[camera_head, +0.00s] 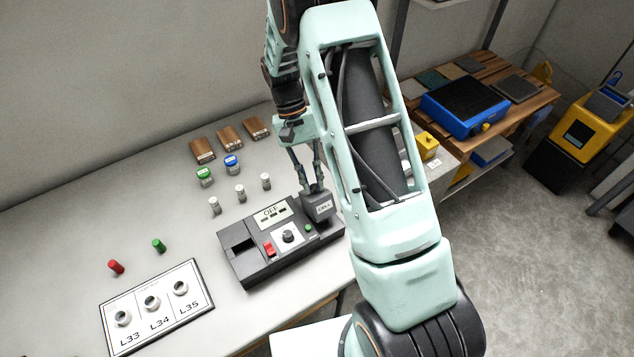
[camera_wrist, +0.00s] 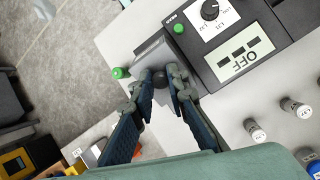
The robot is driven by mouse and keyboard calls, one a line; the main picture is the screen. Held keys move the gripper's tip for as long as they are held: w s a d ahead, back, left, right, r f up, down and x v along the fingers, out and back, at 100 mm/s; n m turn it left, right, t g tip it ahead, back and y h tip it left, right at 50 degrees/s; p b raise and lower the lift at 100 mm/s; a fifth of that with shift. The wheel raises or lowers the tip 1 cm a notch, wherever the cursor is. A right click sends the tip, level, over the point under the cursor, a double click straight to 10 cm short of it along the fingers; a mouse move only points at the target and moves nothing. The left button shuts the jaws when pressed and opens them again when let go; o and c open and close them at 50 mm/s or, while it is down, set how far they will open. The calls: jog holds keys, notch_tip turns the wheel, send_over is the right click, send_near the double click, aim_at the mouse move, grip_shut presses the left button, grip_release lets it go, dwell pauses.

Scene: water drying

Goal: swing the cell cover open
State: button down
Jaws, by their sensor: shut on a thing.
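The grey cell cover (camera_head: 319,208) is at the right end of the dark titrator-like device (camera_head: 262,268) on the table. Its label faces the head camera. In the wrist view the cover (camera_wrist: 150,52) shows beyond the fingertips, beside the device's "OFF" display. My gripper (camera_head: 313,186) reaches down to the top of the cover. In the wrist view my gripper (camera_wrist: 166,80) has its fingers closed around a small dark round knob (camera_wrist: 159,76) at the cover. The inside of the cell is hidden. I cannot tell how far the cover is turned.
Several small white vials (camera_head: 240,193) and capped jars (camera_head: 204,177) stand behind the device. A labelled panel (camera_head: 157,305), a red cap (camera_head: 116,267) and a green cap (camera_head: 158,245) lie to the left. A green-topped item (camera_wrist: 119,73) is near the cover in the wrist view.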

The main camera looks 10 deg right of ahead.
jog(key=shift+w+a+g, duration=0.25)
jog(key=shift+w+g, duration=0.25)
jog(key=shift+w, duration=0.2)
jog(key=w+a+f+b, duration=0.1)
jog(key=w+f+b, duration=0.1)
jog(key=w+f, duration=0.1)
jog(key=w+a+f+b, duration=0.1)
jog(key=w+f+b, duration=0.2)
jog(key=w, duration=0.1)
jog(key=w+a+f+b, duration=0.2)
jog(key=w+f+b, duration=0.1)
jog(key=shift+w+f, duration=0.1)
jog(key=shift+w, duration=0.15)
jog(key=shift+w+f+b, duration=0.15)
jog(key=shift+f+b, duration=0.55)
jog(key=shift+b, duration=0.05)
jog(key=c, duration=1.9)
grip_release()
jog(key=shift+a+r, duration=0.1)
jog(key=shift+a, duration=0.05)
